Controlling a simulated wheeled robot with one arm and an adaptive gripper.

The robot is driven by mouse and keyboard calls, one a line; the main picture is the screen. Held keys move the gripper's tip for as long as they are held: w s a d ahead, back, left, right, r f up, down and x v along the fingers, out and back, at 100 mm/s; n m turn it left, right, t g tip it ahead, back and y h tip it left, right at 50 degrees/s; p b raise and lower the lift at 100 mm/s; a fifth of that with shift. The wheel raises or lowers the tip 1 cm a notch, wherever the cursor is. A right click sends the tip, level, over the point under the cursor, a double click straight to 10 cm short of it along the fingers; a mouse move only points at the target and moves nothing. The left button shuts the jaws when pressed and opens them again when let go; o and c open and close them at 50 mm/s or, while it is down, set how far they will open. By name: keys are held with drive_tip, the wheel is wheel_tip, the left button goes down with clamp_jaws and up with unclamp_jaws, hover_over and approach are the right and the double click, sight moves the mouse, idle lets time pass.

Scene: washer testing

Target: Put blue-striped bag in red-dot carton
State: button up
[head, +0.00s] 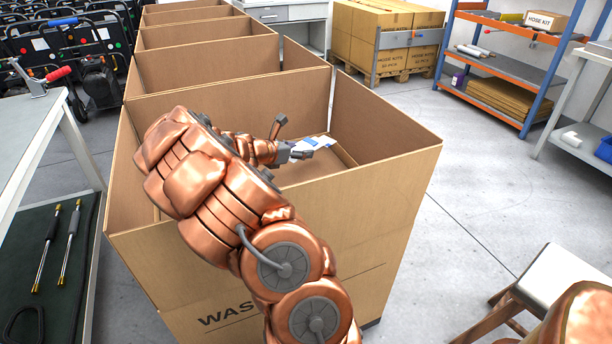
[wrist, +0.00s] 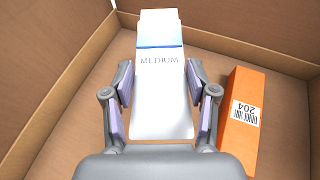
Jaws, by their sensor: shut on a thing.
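The blue-striped bag (wrist: 160,100) is white with a blue band near its far end and the word MEDIUM on it. My gripper (wrist: 160,78) is shut on it, one finger along each side. In the head view the bag (head: 318,143) shows beyond my gripper (head: 293,152), inside the nearest large open carton (head: 385,200). The wrist view shows brown carton walls (wrist: 60,70) around the bag. I cannot tell whether the bag touches the carton floor. No red dot is visible on any carton, so I cannot tell which is the red-dot one.
An orange box (wrist: 243,110) labelled 204 lies in the same carton, right of the bag. More open cartons (head: 205,65) stand in a row behind. A grey table (head: 40,125) is at left, a white stool (head: 565,280) at right.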

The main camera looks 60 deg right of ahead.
drive_tip(key=shift+s+f+b, duration=0.1)
drive_tip(key=shift+f+b, duration=0.6)
drive_tip(key=shift+f, duration=2.65)
drive_tip(key=shift+f, duration=0.6)
drive_tip(key=o, duration=1.3)
drive_tip(key=shift+r, duration=0.1)
